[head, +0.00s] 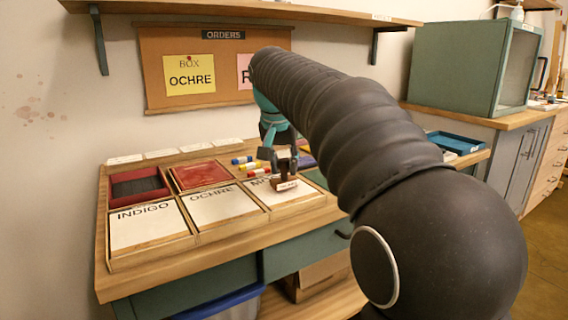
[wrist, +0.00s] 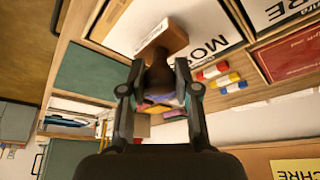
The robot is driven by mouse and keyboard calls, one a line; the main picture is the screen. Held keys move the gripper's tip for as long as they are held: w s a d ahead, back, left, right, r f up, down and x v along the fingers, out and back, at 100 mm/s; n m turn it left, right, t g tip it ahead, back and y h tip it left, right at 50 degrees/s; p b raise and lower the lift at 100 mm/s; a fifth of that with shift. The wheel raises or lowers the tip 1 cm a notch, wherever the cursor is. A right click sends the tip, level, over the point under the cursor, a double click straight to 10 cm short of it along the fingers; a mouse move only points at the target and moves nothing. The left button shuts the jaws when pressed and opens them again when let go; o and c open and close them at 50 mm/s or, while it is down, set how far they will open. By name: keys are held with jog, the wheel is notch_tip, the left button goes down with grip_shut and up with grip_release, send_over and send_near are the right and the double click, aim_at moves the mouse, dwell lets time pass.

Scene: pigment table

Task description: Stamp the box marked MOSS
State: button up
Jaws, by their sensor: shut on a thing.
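My gripper (head: 284,160) is shut on the dark handle of a stamp (head: 286,184) with a wooden block at its lower end. The wrist view also shows the stamp's block (wrist: 165,38) beyond my gripper's fingers (wrist: 158,90). The stamp is over the white top of the box marked MOSS (head: 303,198), and hides part of its lettering in the head view. I cannot tell whether the stamp touches the box. No mark shows on the visible white part.
Boxes marked OCHRE (head: 219,207) and INDIGO (head: 149,226) lie to the left. Behind them are a dark pad in a red tray (head: 138,187) and a red panel (head: 200,175). Small coloured tubes (head: 256,166) lie behind MOSS. An orders board (head: 222,102) hangs above; my arm covers part of it.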

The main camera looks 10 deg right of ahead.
jog(key=shift+f, duration=0.7)
dwell(1.6)
jog(key=shift+r+p, duration=0.75)
jog(key=shift+r, duration=2.9)
